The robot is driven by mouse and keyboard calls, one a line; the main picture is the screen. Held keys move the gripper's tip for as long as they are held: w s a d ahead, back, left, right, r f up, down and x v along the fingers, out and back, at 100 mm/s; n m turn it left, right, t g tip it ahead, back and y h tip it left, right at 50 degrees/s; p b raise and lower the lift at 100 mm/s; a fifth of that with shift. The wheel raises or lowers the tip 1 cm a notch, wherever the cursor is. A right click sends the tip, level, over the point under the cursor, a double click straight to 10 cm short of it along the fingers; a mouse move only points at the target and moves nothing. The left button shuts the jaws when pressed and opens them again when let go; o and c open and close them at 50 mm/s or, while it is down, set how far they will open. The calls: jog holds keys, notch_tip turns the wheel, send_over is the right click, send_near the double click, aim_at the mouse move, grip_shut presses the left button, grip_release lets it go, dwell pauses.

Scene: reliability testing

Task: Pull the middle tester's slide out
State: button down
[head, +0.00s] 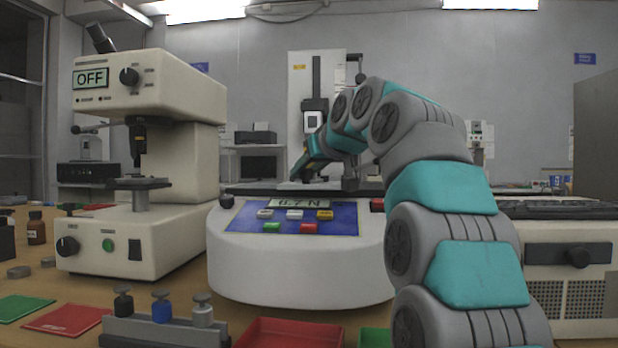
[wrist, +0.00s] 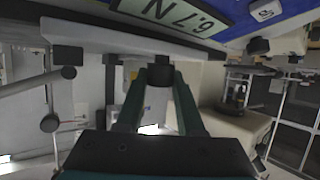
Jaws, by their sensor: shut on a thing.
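The middle tester (head: 300,268) has a rounded white base, a blue button panel and a display reading about 6.7 N. Its dark top rail (head: 255,190) runs across the top behind the panel, with a small upright block on it. My gripper (head: 300,174) reaches down over the rail from behind, its tips small in the head view. In the wrist view my gripper (wrist: 160,76) has both fingers on a small dark knob (wrist: 159,74), just beside a long pale bar (wrist: 110,38) of the tester. The slide itself is hard to tell apart from the rail.
A cream microscope-like tester (head: 150,85) with an OFF display stands left. A cream machine (head: 555,255) is at right, partly behind my arm. In front are a grey holder (head: 160,332) with several weights, a red tray (head: 290,333) and red and green mats (head: 68,320).

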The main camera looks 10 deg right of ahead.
jog(key=shift+s+a, duration=0.25)
jog(key=shift+s, duration=0.45)
jog(key=shift+s+a, duration=0.25)
jog(key=shift+s, duration=0.4)
jog(key=c, duration=0.5)
grip_release()
jog(key=shift+v, duration=3.85)
